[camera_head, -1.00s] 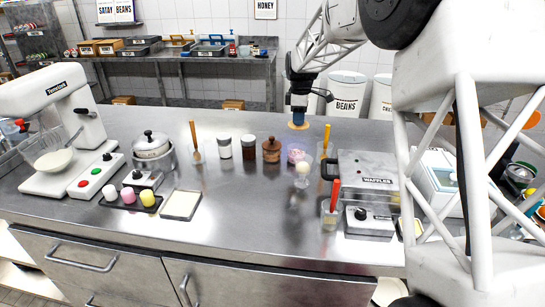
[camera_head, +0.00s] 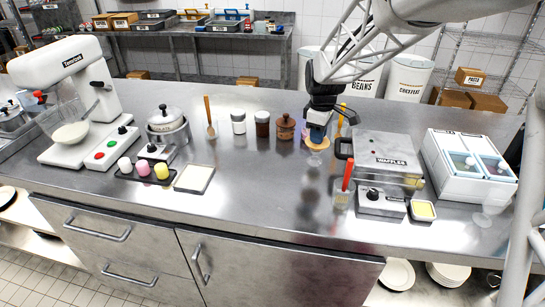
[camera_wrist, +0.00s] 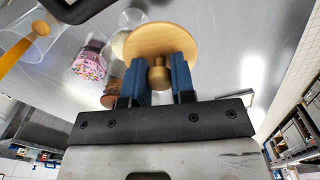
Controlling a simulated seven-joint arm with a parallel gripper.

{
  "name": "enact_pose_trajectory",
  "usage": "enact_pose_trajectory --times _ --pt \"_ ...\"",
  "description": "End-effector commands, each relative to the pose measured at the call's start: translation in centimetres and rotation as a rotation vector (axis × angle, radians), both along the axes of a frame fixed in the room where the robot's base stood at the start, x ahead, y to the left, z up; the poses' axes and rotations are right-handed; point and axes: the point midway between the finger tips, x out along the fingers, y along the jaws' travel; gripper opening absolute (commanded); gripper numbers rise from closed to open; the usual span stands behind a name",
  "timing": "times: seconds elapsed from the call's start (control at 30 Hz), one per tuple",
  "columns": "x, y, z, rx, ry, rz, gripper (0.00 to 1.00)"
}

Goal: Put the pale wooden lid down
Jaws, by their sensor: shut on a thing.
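My gripper (camera_head: 318,130) is shut on the knob of the pale wooden lid (camera_head: 318,143). In the wrist view my gripper's blue fingers (camera_wrist: 160,78) sit on both sides of the knob, and the round lid (camera_wrist: 150,40) spreads out beyond them. In the head view the lid is low over the counter, just left of the waffle maker. A clear glass (camera_head: 314,158) shows below or just in front of it; I cannot tell whether they touch. The sprinkles jar (camera_wrist: 90,62) is beside the lid in the wrist view.
The waffle maker (camera_head: 385,155) stands close on the right, with an orange-red-handled tool (camera_head: 348,175) in front. A brown wooden pot (camera_head: 285,127) and dark jar (camera_head: 262,124) stand left. The counter (camera_head: 250,190) is clear in front.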

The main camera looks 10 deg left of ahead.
Motion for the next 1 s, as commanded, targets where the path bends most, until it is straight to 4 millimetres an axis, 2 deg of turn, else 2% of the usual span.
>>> enact_pose_trajectory --times 0.13,0.6,0.8,1.0 --pt "-2.3 -0.4 -0.6 0.0 0.001 -0.028 0.01" --pt "-7.5 6.5 -5.1 0.0 0.002 0.19 0.01" --pt "-9.0 7.9 -6.2 0.0 0.001 0.245 0.01" --pt "-9.4 8.3 -6.5 0.0 0.001 0.259 0.01"
